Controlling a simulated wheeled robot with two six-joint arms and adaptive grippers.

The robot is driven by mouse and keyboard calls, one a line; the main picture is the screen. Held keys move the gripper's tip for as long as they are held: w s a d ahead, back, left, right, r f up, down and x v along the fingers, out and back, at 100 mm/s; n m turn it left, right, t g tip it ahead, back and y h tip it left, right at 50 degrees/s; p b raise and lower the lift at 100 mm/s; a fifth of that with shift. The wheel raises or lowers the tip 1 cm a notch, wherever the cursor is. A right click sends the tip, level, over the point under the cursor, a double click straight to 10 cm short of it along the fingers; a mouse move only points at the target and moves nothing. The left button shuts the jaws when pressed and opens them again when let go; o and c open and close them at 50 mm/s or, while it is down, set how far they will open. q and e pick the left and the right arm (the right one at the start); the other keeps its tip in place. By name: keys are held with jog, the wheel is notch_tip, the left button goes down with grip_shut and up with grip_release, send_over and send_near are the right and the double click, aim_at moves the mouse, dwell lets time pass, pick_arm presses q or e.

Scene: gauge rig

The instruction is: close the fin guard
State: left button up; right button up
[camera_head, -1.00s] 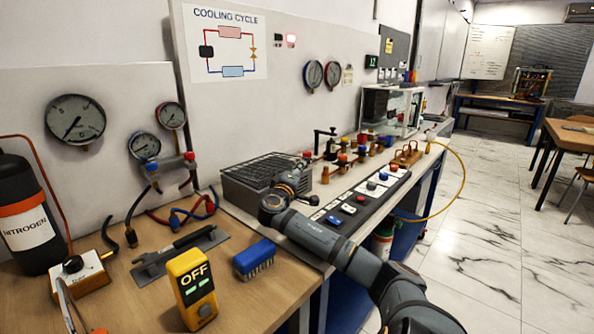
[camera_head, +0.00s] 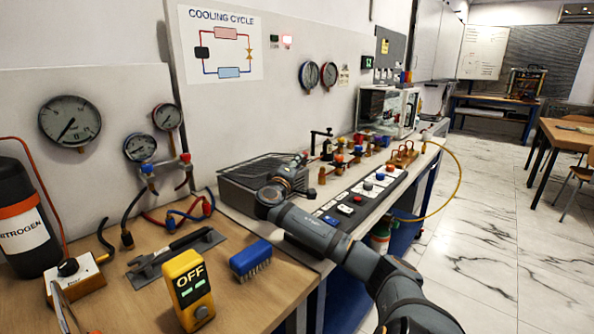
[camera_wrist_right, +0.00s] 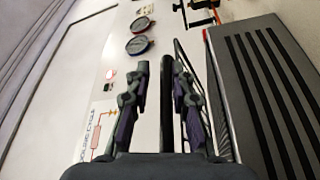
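The fin guard (camera_wrist_right: 187,62) is a thin dark wire frame beside the slotted top of a grey metal box (camera_wrist_right: 262,100) in the right wrist view. In the head view the box (camera_head: 236,190) stands on the bench, with thin guard wires (camera_head: 250,163) along its back; the guard's exact angle is unclear. My right gripper (camera_wrist_right: 160,66) is open, with a dark bar (camera_wrist_right: 167,95) between its fingers; contact with the bar cannot be told. In the head view my right gripper (camera_head: 300,161) is small and partly hidden at the box's right end. My left gripper is not in view.
A black control strip (camera_head: 350,212) and several small valves (camera_head: 340,160) lie right of the box. A yellow OFF device (camera_head: 188,290), a blue brush (camera_head: 250,260) and a grey tool (camera_head: 175,252) are on the wooden bench in front. Gauges hang on the wall.

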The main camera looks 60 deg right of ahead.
notch_tip(320, 180, up, 7)
jog(key=shift+w+d+f, duration=0.1)
jog(key=shift+w+f, duration=0.05)
jog(key=shift+r, duration=0.35)
jog(key=shift+s+r, duration=0.35)
jog(key=b+v, duration=0.1)
jog(key=v, duration=1.1)
jog(key=shift+w+f, duration=0.2)
jog(key=shift+f, duration=0.2)
dwell(0.3)
